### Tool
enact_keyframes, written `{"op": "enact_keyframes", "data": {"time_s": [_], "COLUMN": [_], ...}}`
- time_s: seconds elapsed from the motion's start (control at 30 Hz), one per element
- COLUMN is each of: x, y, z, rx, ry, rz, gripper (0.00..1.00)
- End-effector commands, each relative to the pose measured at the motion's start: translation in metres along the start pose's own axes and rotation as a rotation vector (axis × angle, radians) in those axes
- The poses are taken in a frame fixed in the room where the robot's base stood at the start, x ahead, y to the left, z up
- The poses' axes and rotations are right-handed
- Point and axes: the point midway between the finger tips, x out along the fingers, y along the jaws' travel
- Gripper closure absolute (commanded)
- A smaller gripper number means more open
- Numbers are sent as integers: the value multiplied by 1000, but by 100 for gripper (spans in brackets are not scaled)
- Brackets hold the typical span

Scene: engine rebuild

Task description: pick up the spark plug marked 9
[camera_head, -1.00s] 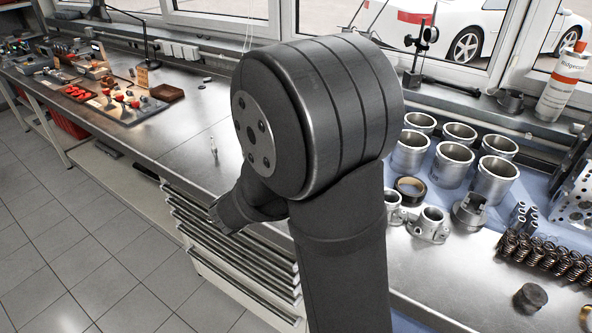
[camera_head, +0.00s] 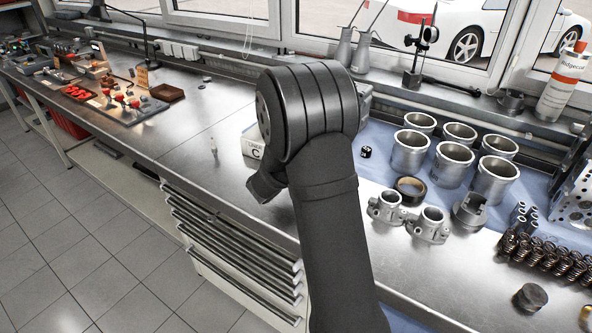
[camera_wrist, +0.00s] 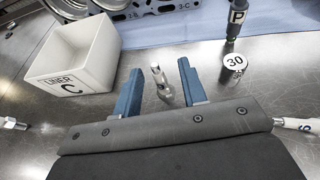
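In the wrist view my gripper (camera_wrist: 160,68) is open, its two blue fingers apart. A small pale, metallic plug-like piece (camera_wrist: 160,83) stands between the fingers with a gap on each side; I cannot read a mark on it. Another white spark plug (camera_wrist: 298,125) lies at the right edge, partly cut off, with a dark mark that may be a 9 but is not clear. A similar metal-and-white piece (camera_wrist: 14,123) lies at the left edge. In the head view a small upright plug (camera_head: 213,148) stands on the bench; my fingers are hidden there behind my arm.
A white box labelled LINER C (camera_wrist: 75,58) stands left of the fingers. A metal cylinder marked 30 (camera_wrist: 234,66) and a dark piece marked P (camera_wrist: 236,20) stand to the right. In the head view, cylinder liners (camera_head: 410,150) and springs (camera_head: 545,258) occupy the right bench.

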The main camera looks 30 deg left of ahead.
Motion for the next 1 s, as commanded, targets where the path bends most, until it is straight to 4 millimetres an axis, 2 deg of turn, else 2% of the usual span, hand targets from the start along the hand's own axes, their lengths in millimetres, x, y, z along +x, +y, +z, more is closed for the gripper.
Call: {"op": "enact_keyframes", "data": {"time_s": [0.1, 0.33, 0.5, 0.53, 0.87, 1.0], "x": [8, 9, 8, 8, 8, 6], "y": [0, 0, 0, 0, 0, 0], "z": [0, 0, 0, 0, 2, 9], "rx": [1, 1, 1, 1, 1, 3], "ry": [0, 0, 0, 0, -1, -3], "rz": [-1, -1, 0, 0, 0, 0], "gripper": [62, 64, 97, 100, 100, 100]}}
